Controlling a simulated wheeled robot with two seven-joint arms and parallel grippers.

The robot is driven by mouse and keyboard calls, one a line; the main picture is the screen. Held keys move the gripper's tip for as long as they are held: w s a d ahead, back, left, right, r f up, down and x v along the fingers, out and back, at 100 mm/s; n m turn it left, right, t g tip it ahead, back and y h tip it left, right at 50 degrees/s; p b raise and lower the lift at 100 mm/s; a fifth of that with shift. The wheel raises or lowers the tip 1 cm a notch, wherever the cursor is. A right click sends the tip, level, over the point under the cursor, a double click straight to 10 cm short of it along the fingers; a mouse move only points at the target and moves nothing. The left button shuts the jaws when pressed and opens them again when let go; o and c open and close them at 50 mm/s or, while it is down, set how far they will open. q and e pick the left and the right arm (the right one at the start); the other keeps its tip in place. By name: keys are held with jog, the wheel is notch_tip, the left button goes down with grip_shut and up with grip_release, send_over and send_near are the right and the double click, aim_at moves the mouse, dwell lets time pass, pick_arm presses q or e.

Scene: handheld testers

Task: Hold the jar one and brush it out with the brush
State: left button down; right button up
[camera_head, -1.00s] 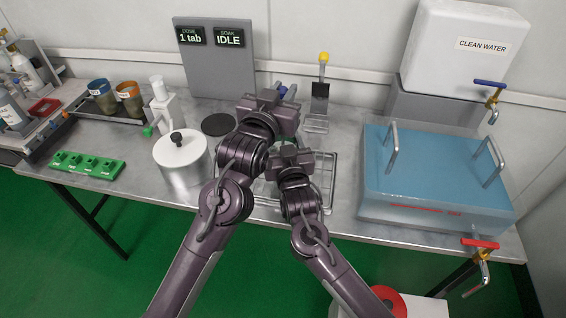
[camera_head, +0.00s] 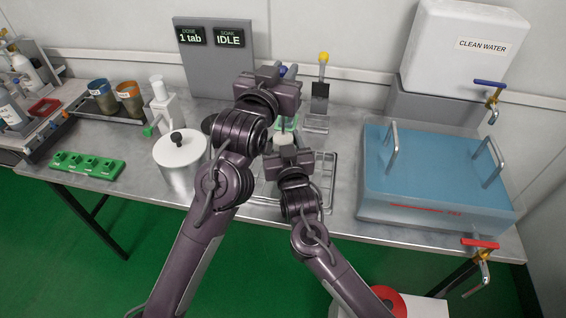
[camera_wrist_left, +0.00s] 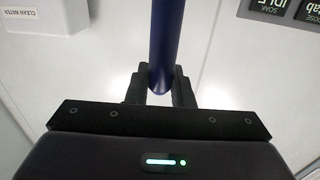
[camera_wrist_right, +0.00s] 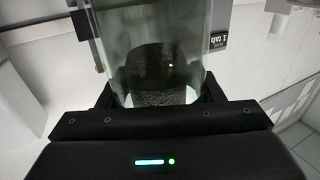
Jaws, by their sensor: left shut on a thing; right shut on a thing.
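My left gripper (camera_head: 283,84) is shut on the blue handle of the brush (camera_wrist_left: 166,45), which stands upright between its fingers in the left wrist view. The brush's lower end is hidden behind my left gripper in the head view. My right gripper (camera_head: 286,150), below and nearer, is shut on a clear glass jar (camera_wrist_right: 155,35). The jar has greyish, cloudy walls and a dark patch inside. In the head view only a pale bit and some green show between the two grippers. I cannot tell whether the bristles are inside the jar.
A wire rack (camera_head: 325,180) lies under my right arm. A lidded metal pot (camera_head: 180,160) and a green peg strip (camera_head: 88,165) are at left. A water-filled basin (camera_head: 430,170) is at right. A yellow-topped tool (camera_head: 323,72) stands behind, beside the grey display panel (camera_head: 214,65).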

pick_arm(q)
jog(key=shift+r, duration=0.2)
jog(key=shift+f, duration=0.15)
jog(key=shift+f, duration=2.4)
jog(key=shift+s, duration=0.6)
jog(key=shift+r, duration=2.55)
jog(key=shift+f, duration=0.1)
jog(key=shift+f, duration=2.45)
